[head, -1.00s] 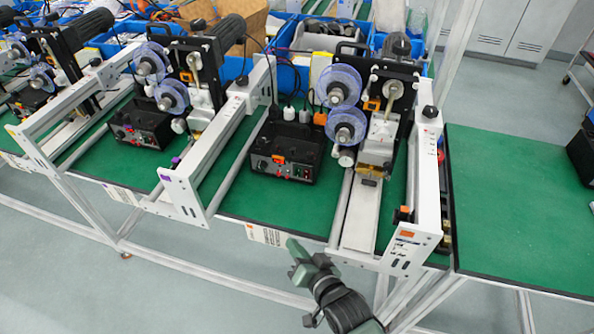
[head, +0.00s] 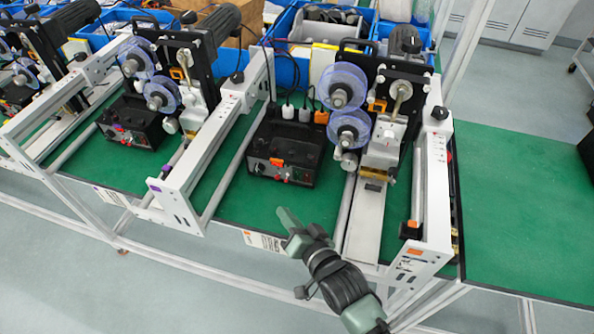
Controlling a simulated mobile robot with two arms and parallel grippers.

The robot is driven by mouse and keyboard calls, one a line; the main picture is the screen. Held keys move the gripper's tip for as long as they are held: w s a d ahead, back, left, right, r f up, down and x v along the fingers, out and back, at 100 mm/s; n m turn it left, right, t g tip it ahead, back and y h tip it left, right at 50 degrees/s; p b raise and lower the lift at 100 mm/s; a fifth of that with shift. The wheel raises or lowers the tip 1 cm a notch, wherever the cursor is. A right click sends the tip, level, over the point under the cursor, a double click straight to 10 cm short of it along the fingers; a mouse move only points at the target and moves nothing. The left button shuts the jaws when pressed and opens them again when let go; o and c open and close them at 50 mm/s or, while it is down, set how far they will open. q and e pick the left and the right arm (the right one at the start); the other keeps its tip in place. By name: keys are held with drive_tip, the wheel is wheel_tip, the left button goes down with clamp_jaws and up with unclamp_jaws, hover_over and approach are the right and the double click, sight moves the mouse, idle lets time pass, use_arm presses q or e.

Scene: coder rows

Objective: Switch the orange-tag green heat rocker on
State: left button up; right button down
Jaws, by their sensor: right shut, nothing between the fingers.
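The orange-tag control box (head: 286,146) is black and stands on the green bench between two white machine frames. An orange tag (head: 278,162) sits on its front panel. Small knobs and switches line the panel; a small green spot (head: 292,174) and a red one show right of the tag, too small to tell their position. My right gripper (head: 282,214) is shut and empty, below and in front of the box, over the bench's front edge and apart from the panel. My left gripper is not in view.
The orange-tag coder machine (head: 386,110) with blue reels stands right of the box. A white side frame (head: 220,125) stands to its left. A purple-tag box (head: 132,124) sits in the neighbouring row. Bare green bench (head: 510,200) lies at right.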

sight(298, 176)
drive_tip(key=shift+w, duration=0.15)
drive_tip(key=shift+s+r, duration=0.1)
drive_tip(key=shift+s, duration=0.2)
drive_tip(key=shift+w, duration=0.25)
drive_tip(key=w+b, duration=0.1)
drive_tip(key=w, duration=0.1)
drive_tip(key=w+d+f+b, duration=0.1)
drive_tip(key=w, duration=0.1)
drive_tip(key=w+d+b, duration=0.1)
drive_tip(key=w, duration=0.1)
drive_tip(key=shift+f, duration=0.15)
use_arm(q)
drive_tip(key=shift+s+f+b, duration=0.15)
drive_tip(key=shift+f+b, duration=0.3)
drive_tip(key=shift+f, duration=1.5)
use_arm(e)
drive_tip(key=shift+w+d, duration=0.2)
drive_tip(key=shift+w, duration=0.3)
drive_tip(key=shift+w+d, duration=0.15)
drive_tip(key=shift+w, duration=0.35)
drive_tip(key=shift+f, duration=0.1)
drive_tip(key=shift+w, duration=0.1)
drive_tip(key=shift+w+d, duration=0.1)
drive_tip(key=shift+w, duration=0.2)
